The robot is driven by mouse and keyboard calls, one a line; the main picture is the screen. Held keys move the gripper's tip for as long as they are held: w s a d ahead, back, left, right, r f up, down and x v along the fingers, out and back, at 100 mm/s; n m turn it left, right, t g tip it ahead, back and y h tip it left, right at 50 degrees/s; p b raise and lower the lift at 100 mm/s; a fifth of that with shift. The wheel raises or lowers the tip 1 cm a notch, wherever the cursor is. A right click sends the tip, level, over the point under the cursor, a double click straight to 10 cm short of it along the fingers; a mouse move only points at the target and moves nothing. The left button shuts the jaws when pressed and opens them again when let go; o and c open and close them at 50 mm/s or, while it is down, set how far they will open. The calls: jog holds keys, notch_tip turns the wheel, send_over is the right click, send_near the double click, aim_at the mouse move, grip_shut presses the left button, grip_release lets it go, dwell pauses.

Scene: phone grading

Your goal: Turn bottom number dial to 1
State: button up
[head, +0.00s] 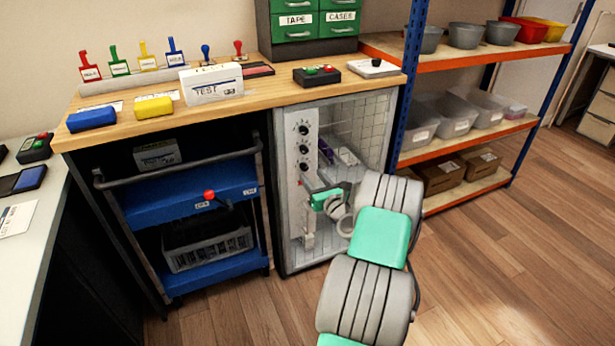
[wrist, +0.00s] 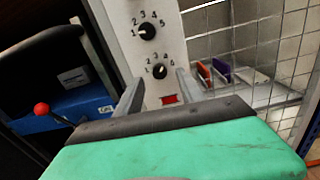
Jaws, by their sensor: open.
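The bottom number dial (wrist: 159,71) is a small black knob with numbers around it on the pale control panel (head: 305,217). Its setting is too small to read surely. In the wrist view a larger numbered dial (wrist: 147,31) sits above it, its mark seeming to point left toward 1. My gripper (wrist: 157,85) is open, its two grey fingers apart on either side of the bottom dial, holding nothing. I cannot tell whether they touch the panel.
A red switch (wrist: 169,99) sits just below the dial between the fingers. A wire-mesh cabinet (head: 370,125) with items inside is right of the panel. A blue cart (head: 190,200) with a red-knobbed lever stands left. A wooden bench top (head: 270,92) is above.

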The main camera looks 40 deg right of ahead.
aim_at(305, 168)
jog(key=x, duration=0.4)
grip_shut()
dwell(0.4)
